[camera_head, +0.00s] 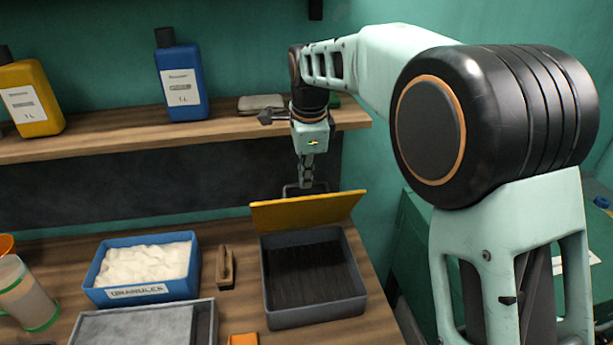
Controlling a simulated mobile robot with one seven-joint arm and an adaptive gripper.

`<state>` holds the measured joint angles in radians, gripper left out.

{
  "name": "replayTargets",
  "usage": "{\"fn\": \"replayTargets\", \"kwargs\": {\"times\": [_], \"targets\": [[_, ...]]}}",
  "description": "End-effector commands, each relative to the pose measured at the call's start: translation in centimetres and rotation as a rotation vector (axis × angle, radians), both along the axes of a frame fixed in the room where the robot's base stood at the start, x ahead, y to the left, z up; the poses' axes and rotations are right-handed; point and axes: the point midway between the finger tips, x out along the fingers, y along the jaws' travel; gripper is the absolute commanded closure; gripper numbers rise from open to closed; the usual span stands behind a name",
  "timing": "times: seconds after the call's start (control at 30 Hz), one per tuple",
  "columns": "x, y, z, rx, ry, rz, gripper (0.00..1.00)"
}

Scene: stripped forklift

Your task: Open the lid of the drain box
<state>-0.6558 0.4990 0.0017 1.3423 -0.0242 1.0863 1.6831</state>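The drain box is a dark grey open box (313,314) on the bench, right of centre. Its yellow lid (308,211) is raised along the back edge, leaving the dark ribbed inside in view. My gripper (306,184) points down just behind the lid's upper edge. A dark bar or handle shows around the fingertips, partly hidden by the lid. The fingers are small and dark here, so I cannot tell whether they are closed on it.
A blue tray of white granules (144,265), a wooden brush (225,268) and a grey tray (145,328) lie left of the box. A shelf (120,133) behind holds a blue bottle (181,80) and a yellow bottle (30,98). A clear container (27,295) stands front left.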

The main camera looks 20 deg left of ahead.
Motion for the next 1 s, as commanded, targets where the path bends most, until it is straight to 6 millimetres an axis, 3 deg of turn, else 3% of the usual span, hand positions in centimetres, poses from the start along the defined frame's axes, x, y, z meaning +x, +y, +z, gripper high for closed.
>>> {"fn": "replayTargets", "kwargs": {"times": [0.03, 0.13, 0.37, 0.67, 0.83, 1.0], "targets": [[-0.1, -0.3, -1.9, -0.016, 0.02, -0.006, 1.0], [-0.2, -0.3, -1.9, -0.015, 0.02, -0.007, 1.0], [-0.2, -0.3, -1.8, -0.014, 0.019, -0.005, 0.73], [-0.2, -0.2, -1.1, -0.011, 0.015, -0.002, 0.73], [-0.5, -0.3, 0.8, -0.01, 0.013, -0.002, 0.73], [-1.1, -0.7, 4.4, -0.008, 0.012, -0.002, 0.73]]}}
